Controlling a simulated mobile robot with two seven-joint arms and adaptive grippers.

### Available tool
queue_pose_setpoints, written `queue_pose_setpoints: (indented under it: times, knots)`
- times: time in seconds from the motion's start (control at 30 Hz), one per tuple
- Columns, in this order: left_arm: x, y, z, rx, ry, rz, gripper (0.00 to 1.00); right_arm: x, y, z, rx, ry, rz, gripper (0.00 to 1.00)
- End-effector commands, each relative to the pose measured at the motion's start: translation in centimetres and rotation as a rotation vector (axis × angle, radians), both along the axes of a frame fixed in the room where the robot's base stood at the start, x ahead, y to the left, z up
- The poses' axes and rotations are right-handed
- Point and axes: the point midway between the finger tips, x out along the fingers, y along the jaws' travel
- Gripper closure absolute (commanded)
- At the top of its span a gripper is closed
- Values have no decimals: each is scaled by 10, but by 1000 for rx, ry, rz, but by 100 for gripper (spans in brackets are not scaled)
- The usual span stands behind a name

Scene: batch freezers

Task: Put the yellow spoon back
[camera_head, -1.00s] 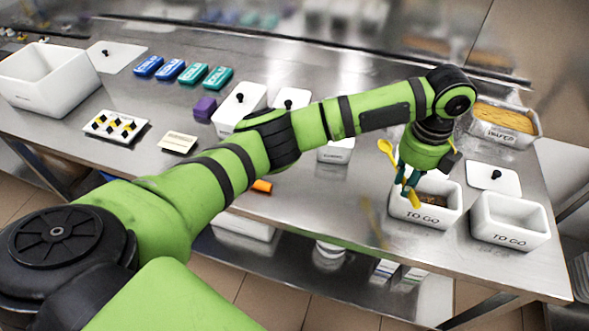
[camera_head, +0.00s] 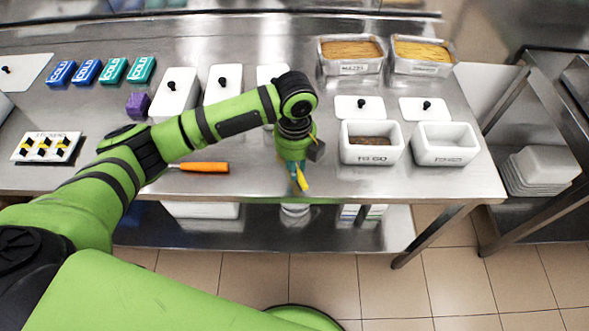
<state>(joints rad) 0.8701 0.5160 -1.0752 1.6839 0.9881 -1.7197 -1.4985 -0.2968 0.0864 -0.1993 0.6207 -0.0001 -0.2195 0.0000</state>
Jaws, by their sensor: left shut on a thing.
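My left gripper (camera_head: 296,174) points down near the front edge of the steel table, left of the two white TO GO boxes. It is shut on the yellow spoon (camera_head: 302,181). Only a short yellow piece of the spoon shows at the fingertips; the rest is hidden behind the gripper and wrist. My right gripper is not in view.
The left TO GO box (camera_head: 347,155) holds brown contents; the right one (camera_head: 447,159) looks empty. Two filled pans (camera_head: 352,67) stand behind.

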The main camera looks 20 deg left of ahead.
Motion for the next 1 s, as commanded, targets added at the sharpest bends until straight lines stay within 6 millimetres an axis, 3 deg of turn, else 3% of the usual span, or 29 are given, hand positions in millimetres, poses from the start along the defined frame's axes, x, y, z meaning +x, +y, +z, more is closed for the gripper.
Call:
queue_pose_setpoints:
  times: [0.3, 0.7, 0.73, 0.77, 1.0]
  knots:
    - [-1, 0, -38, 2, 1, -1, 100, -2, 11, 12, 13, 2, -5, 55]
    - [0, 0, -44, 1, 0, -1, 100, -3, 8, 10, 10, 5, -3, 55]
    - [0, 0, -43, 1, -1, -1, 66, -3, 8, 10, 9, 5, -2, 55]
    - [0, 0, -43, 1, -1, -1, 54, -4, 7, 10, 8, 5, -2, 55]
    - [0, 1, -43, 1, 0, -1, 54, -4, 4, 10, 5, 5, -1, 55]
